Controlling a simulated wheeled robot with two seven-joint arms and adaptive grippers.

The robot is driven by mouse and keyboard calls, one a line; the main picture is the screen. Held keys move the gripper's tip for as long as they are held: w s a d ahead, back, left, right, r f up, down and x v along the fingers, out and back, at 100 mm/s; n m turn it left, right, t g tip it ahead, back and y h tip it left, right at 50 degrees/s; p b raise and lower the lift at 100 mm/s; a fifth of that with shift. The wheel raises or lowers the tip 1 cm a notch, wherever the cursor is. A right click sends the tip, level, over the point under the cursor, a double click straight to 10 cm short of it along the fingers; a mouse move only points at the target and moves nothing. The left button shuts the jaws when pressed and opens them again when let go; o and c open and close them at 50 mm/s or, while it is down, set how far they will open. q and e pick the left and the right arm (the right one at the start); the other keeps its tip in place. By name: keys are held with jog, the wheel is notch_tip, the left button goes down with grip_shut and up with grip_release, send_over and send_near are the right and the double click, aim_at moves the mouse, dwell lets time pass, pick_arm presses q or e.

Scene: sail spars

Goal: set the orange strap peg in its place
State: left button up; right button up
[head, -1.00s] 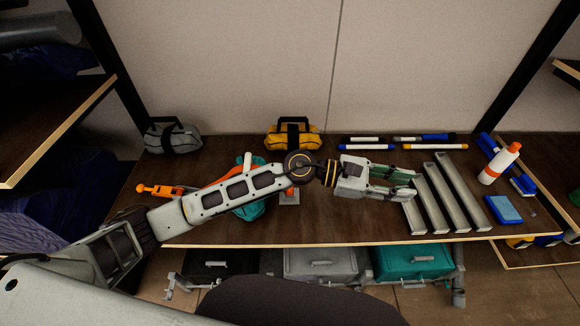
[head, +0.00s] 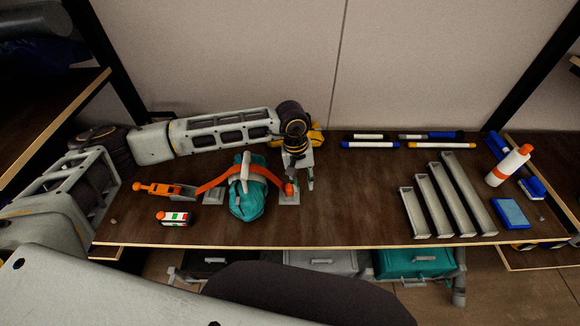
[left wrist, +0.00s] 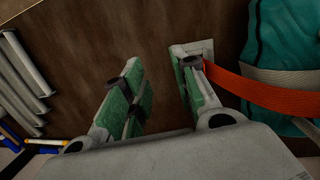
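An orange strap (head: 215,179) runs over a teal bundle (head: 247,205) with a pale band and a white bar on top. The strap's right end, with the orange peg (head: 290,188), is at a grey plate (head: 290,200). My left gripper (head: 299,184) reaches down from behind, right beside the peg. In the left wrist view my left gripper (left wrist: 160,72) is open, with wood between its green-padded fingers. One finger covers part of the plate (left wrist: 191,48) and the strap's end (left wrist: 215,72); the peg is not clear there. My right gripper is not in view.
Grey channels (head: 440,200), pens (head: 370,145) and a white bottle (head: 507,167) are to the right. The board between the gripper and channels is clear.

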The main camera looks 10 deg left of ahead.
pick_arm(q)
jog(key=y, duration=0.2)
send_over(289, 186)
jog(key=shift+r+m+t, duration=0.2)
jog(key=shift+m+t, duration=0.1)
jog(key=shift+m, duration=0.1)
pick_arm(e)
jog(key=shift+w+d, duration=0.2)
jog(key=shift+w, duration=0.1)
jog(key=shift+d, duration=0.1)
pick_arm(q)
jog(key=shift+f, duration=0.1)
jog(key=shift+f+b, duration=0.8)
jog(key=shift+f, duration=1.7)
jog(key=shift+f+b, duration=1.3)
jog(key=shift+f, duration=0.1)
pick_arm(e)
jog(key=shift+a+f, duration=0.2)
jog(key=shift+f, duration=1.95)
pick_arm(q)
jog(key=shift+r, duration=0.15)
grip_shut()
jog(key=shift+r+p, duration=0.5)
jog(key=shift+r, duration=1.45)
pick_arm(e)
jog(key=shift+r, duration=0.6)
